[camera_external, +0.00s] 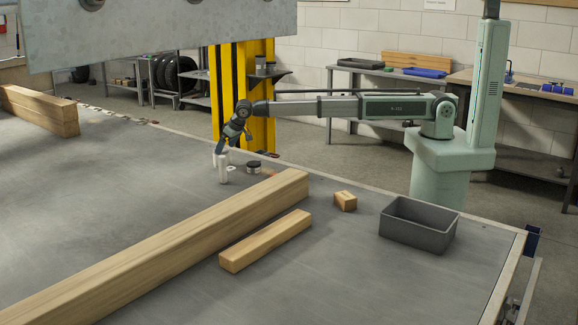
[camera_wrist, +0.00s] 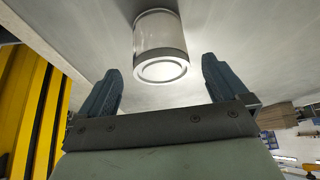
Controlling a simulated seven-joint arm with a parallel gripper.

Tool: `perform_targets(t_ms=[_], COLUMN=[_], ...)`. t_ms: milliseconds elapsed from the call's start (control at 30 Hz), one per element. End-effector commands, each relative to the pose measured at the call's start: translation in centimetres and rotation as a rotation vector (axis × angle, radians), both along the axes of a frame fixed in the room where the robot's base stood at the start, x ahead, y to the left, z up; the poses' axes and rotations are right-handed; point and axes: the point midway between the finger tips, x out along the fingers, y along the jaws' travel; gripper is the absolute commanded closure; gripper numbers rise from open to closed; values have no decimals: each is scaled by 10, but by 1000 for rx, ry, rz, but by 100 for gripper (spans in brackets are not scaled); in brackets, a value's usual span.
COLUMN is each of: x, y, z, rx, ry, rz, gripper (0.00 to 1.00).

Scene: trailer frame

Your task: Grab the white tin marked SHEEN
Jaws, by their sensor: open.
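A white tin (camera_external: 224,173) stands upright on the grey tabletop, close under my gripper (camera_external: 221,153). In the wrist view a pale cylindrical tin (camera_wrist: 162,42) with a shiny round end lies just beyond the fingertips, roughly centred between them. My gripper is open there (camera_wrist: 161,80), its two dark fingers apart with nothing between them. No lettering on the tin can be read, so I cannot confirm the SHEEN marking. A dark jar with a pale label (camera_external: 254,167) stands to the right of the tin.
A long timber beam (camera_external: 170,235) lies in front of the tin, with a shorter beam (camera_external: 266,240) and a small wood block (camera_external: 345,201) nearby. A grey bin (camera_external: 418,238) sits at the right. A yellow column (camera_external: 262,125) rises behind.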

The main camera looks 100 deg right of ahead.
Motion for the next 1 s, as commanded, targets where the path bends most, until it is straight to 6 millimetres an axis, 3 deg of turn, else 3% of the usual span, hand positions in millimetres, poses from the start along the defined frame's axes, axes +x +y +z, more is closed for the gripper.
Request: perform_targets(t_ms=[367, 633, 900, 1000], x=[11, 25, 26, 26], y=[-7, -15, -16, -16], z=[-24, -54, -58, -58], rx=[0, 0, 0, 0], ry=[0, 0, 0, 0], rz=[0, 1, 1, 1], gripper=[0, 0, 0, 8])
